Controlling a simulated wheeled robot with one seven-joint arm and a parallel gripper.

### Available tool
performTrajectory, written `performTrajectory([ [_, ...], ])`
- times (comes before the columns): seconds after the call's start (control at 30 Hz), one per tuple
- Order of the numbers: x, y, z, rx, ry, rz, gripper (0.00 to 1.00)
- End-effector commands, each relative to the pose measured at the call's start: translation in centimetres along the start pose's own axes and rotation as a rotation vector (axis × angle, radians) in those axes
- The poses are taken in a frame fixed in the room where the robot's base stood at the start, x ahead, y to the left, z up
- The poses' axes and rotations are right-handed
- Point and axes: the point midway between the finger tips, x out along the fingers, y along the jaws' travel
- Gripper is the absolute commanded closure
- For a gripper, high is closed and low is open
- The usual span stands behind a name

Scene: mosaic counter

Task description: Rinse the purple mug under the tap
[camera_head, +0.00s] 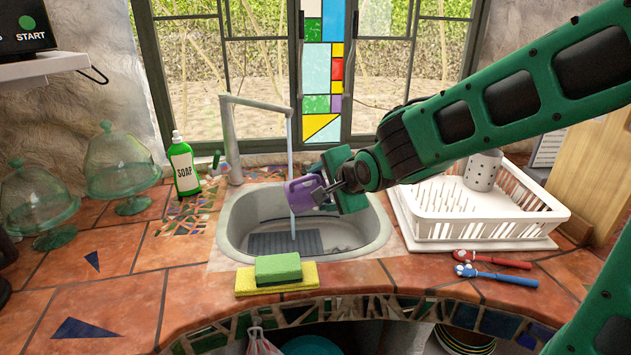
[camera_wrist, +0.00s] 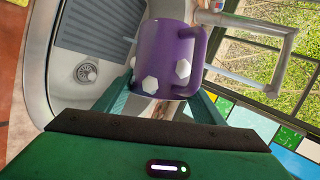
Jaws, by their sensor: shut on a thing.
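The purple mug (camera_head: 301,194) is held above the sink (camera_head: 370,243), tilted, in the head view. In the wrist view the purple mug (camera_wrist: 163,55) shows white hexagon spots and its handle on the right. My gripper (camera_head: 325,187) is shut on the mug from the right; its fingers also show in the wrist view (camera_wrist: 160,103). The grey tap (camera_head: 230,140) stands behind the sink at the left. A thin stream of water (camera_head: 290,150) falls from its spout, passing at the mug's left side in the head view. Whether water enters the mug is unclear.
A green sponge (camera_head: 278,267) lies on a yellow cloth (camera_head: 252,284) at the sink's front edge. A soap bottle (camera_head: 184,166) stands left of the tap. A white dish rack (camera_head: 480,222) is right of the sink, with red and blue tools (camera_head: 495,262) before it.

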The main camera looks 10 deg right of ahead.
Motion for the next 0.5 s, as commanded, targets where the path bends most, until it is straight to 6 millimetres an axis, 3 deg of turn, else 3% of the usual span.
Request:
performTrajectory([
  [0.2, -0.8, 1.4, 0.2, 0.235, -0.014, 0.0, 0.67],
  [0.5, -0.3, 1.6, 0.2, 0.315, -0.015, -0.005, 0.67],
])
